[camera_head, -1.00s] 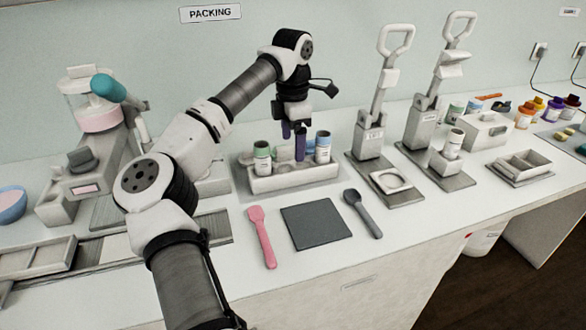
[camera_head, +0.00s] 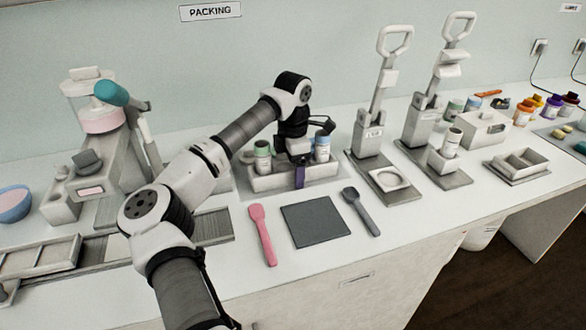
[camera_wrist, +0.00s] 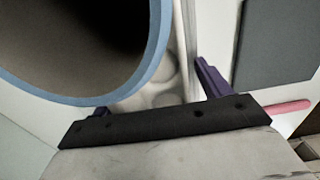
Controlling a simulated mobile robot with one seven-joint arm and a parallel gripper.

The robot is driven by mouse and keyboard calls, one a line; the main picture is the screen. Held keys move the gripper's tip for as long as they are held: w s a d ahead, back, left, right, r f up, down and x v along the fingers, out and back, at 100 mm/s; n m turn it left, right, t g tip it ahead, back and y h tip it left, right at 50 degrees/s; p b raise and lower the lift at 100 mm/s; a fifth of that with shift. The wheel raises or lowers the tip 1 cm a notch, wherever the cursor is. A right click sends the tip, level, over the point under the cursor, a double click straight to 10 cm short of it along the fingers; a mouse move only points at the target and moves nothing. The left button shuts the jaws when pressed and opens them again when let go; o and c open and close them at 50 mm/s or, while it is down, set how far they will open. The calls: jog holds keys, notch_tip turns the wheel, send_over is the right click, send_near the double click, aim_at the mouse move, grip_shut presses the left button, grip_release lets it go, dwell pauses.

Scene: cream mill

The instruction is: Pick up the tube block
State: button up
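The tube block (camera_head: 270,183) is a pale rectangular holder on a grey mat at the back middle of the bench. It holds a green-rimmed tube (camera_head: 262,156) and a blue-rimmed tube (camera_head: 322,147). My gripper (camera_wrist: 155,90) is open, pointing down at the block's right part. One purple finger shows in front of the block's front wall in the head view. In the wrist view the blue-rimmed tube (camera_wrist: 165,30) looms very close and partly hides the other finger. I cannot tell whether the fingers touch the block.
A dark square mat (camera_head: 316,221) lies in front, between a pink spoon (camera_head: 262,234) and a grey spoon (camera_head: 361,211). Two lever presses (camera_head: 372,135) stand to the right. A machine with a clear hopper (camera_head: 88,100) stands left. The bench front is mostly clear.

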jog(key=c, duration=1.2)
jog(key=shift+r, duration=0.2)
